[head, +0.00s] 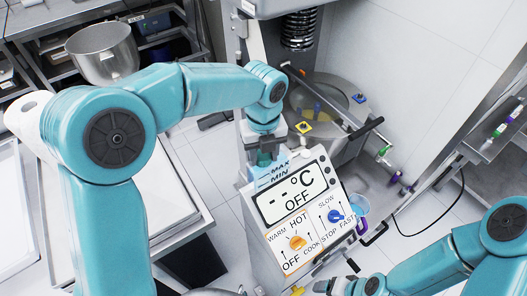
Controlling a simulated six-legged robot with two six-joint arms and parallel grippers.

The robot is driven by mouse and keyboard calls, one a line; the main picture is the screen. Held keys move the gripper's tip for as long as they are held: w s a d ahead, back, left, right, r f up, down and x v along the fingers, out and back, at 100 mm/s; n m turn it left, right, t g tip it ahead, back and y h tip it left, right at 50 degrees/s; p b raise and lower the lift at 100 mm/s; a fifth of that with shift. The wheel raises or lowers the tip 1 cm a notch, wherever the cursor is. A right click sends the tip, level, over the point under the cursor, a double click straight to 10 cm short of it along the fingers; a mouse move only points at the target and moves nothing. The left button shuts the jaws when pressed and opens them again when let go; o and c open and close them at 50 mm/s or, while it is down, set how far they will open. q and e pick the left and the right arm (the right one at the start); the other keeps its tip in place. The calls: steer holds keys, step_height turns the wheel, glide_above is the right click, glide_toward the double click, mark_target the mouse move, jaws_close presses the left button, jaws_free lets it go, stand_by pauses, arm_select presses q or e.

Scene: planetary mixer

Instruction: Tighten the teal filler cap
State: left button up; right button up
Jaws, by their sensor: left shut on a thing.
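The teal filler cap (264,158) sits at the top left of the mixer's front panel, just above the MAX/MIN level marks. My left gripper (264,148) comes down on it from above and is shut on it. The fingers and wrist hide most of the cap, so its seating and thread are not visible. My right gripper (335,287) is low at the bottom edge, apart from the mixer; its fingers are too small and cut off to tell open from shut.
The control panel (297,212) shows "--°C OFF", with an orange knob (297,242) and a blue knob (335,216). A bowl (322,98) with a bar handle is behind. A steel bowl (103,52) stands on the left shelf. A cable hangs at right.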

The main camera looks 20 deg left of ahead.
arm_select(q)
steer(key=m, duration=0.5)
steer(key=shift+w+a+r+m, duration=0.1)
steer(key=shift+r+m, duration=0.1)
steer(key=shift+m, duration=0.1)
steer(key=o, duration=1.2)
steer(key=shift+r, duration=0.35)
steer(key=r, duration=1.5)
steer(key=shift+s+r, duration=0.2)
steer(key=shift+r, duration=0.1)
